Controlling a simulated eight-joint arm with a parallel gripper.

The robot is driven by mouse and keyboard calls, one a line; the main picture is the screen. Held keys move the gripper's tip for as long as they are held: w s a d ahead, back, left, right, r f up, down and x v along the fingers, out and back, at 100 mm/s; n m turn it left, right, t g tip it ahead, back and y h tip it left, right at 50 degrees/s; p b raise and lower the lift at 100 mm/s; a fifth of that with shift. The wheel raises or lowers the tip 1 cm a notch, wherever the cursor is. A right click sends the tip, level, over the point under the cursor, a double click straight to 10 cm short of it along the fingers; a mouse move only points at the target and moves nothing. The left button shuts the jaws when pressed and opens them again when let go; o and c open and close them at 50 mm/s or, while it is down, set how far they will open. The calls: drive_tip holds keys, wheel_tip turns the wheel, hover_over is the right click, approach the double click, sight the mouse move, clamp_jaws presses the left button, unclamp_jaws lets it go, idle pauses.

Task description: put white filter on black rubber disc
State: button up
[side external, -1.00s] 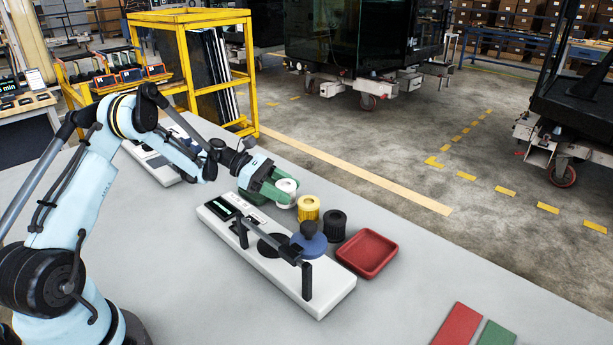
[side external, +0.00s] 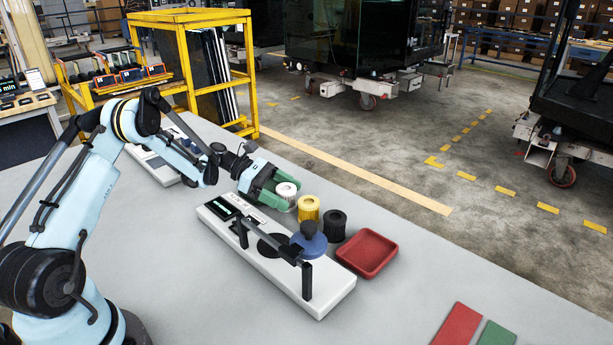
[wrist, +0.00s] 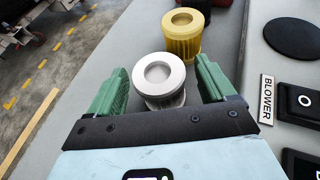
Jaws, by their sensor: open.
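The white filter (side external: 286,190) stands upright on the grey table behind the white fixture. In the wrist view the white filter (wrist: 159,80) sits between the two green fingers of my gripper (wrist: 158,88), with gaps on both sides. My gripper (side external: 280,198) is open around it. The black rubber disc also shows at the upper right of the wrist view (wrist: 294,38).
A yellow filter (side external: 308,208) stands close to the right of the white one, with a black filter (side external: 336,225) beyond it. A red tray (side external: 368,252) lies farther right. A dark bar on posts (side external: 270,243) spans the fixture.

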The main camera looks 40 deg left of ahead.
drive_tip(key=v, duration=1.2)
drive_tip(key=shift+s+d, duration=0.1)
drive_tip(key=shift+d+r, duration=0.15)
drive_tip(key=shift+r, duration=0.05)
drive_tip(key=s+d+r+m+g+y, duration=0.2)
drive_tip(key=d+r+m+y, duration=0.45)
drive_tip(key=d, duration=0.65)
drive_tip(key=s+d+r+m+t+y, duration=0.1)
drive_tip(key=s+d+m+y, duration=0.4)
drive_tip(key=s+m, duration=0.6)
drive_tip(key=d+m+t, duration=0.1)
drive_tip(key=m, duration=0.3)
drive_tip(key=shift+s+d+r+t, duration=0.2)
drive_tip(key=shift+s+d+t, duration=0.05)
drive_tip(key=shift+s+t, duration=0.15)
drive_tip(key=shift+s+f+m+t+y, duration=0.15)
drive_tip(key=shift+s+m+t+y, duration=0.15)
drive_tip(key=shift+m, duration=0.55)
